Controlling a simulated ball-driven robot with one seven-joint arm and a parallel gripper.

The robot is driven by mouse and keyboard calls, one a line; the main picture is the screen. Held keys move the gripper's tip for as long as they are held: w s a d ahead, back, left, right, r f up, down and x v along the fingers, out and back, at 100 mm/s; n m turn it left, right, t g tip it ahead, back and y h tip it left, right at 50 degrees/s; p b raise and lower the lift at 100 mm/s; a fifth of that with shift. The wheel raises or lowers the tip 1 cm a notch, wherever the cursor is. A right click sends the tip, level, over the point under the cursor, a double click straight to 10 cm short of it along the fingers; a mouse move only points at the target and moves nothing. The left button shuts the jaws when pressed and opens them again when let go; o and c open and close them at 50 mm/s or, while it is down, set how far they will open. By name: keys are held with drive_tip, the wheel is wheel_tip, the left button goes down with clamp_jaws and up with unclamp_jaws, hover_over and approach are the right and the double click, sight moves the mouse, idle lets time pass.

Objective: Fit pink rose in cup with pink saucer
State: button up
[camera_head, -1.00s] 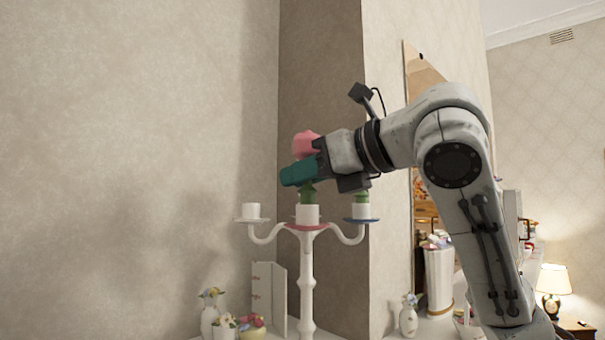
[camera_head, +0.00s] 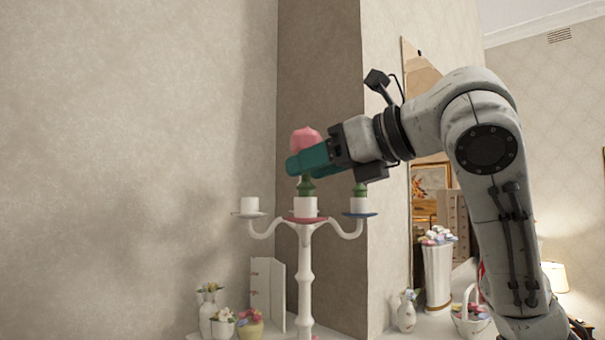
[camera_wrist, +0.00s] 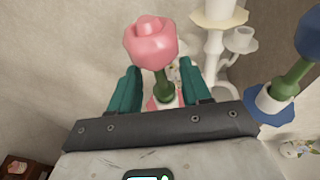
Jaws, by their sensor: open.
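The pink rose (camera_head: 306,139) stands upright with its green stem (camera_head: 306,188) down in the white middle cup (camera_head: 305,207) of a candelabra. The pink saucer (camera_head: 306,219) is under that cup. My gripper (camera_head: 312,160) is open at the rose, below its bloom and above the cup. In the wrist view its teal fingers (camera_wrist: 163,85) are spread on either side of the stem, with gaps showing. The pink rose (camera_wrist: 152,42) leans out between the fingertips there. The pink saucer (camera_wrist: 152,103) shows partly between the fingers; the stem's foot is hard to see.
The right cup (camera_head: 358,204) on a blue saucer (camera_head: 360,215) holds a flower, blue in the wrist view (camera_wrist: 308,38). The left cup (camera_head: 250,204) on a white saucer looks empty. Small flower vases (camera_head: 222,325) stand below. The wall is behind; free air lies above.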

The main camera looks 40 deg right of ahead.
drive_tip(key=b+v, duration=0.1)
drive_tip(key=v, duration=0.7)
drive_tip(key=shift+s+f, duration=0.1)
idle(0.5)
